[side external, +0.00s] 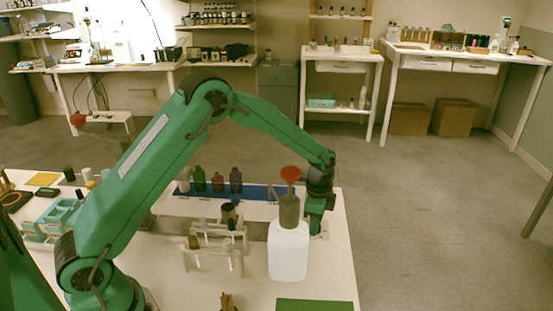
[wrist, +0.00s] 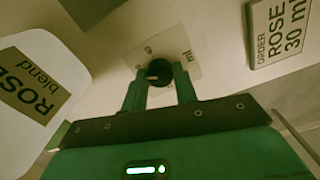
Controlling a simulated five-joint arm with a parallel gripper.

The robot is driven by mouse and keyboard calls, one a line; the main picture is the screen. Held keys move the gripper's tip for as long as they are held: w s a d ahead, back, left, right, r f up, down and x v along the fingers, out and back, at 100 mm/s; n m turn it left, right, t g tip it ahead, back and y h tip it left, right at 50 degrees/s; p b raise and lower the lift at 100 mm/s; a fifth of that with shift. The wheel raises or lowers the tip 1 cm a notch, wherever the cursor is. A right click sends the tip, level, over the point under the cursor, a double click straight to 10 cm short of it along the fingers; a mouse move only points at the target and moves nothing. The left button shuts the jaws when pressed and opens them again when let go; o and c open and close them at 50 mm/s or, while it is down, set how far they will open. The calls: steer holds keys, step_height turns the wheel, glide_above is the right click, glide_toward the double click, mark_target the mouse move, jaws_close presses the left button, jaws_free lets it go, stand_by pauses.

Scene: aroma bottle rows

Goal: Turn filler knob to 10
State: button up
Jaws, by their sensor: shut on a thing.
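In the wrist view my gripper (wrist: 160,80) has its two green fingers closed on a round black filler knob (wrist: 159,70). The knob sits on a pale square dial plate (wrist: 182,45) with small marks around it and "ml" at its right side; the numbers are too blurred to read. A light pointer line shows on the knob, pointing left. In the side external view my gripper (side external: 314,222) points down at the table's right part, behind the white bottle, and the knob is hidden there.
A large white bottle (side external: 288,250) labelled "ROSE blend" (wrist: 28,90) stands close to my gripper. An order card (wrist: 283,30) reads "ROSE 30 ml". Dark bottles (side external: 218,182) stand in a row by a blue strip. A green mat (side external: 314,306) lies at the front.

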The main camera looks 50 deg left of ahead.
steer(key=n, duration=1.1)
steer(key=shift+r+n, duration=0.1)
steer(key=shift+n, duration=0.3)
steer(key=n, duration=1.1)
steer(key=shift+n, duration=0.3)
steer(key=o, duration=1)
steer(key=shift+c, duration=0.2)
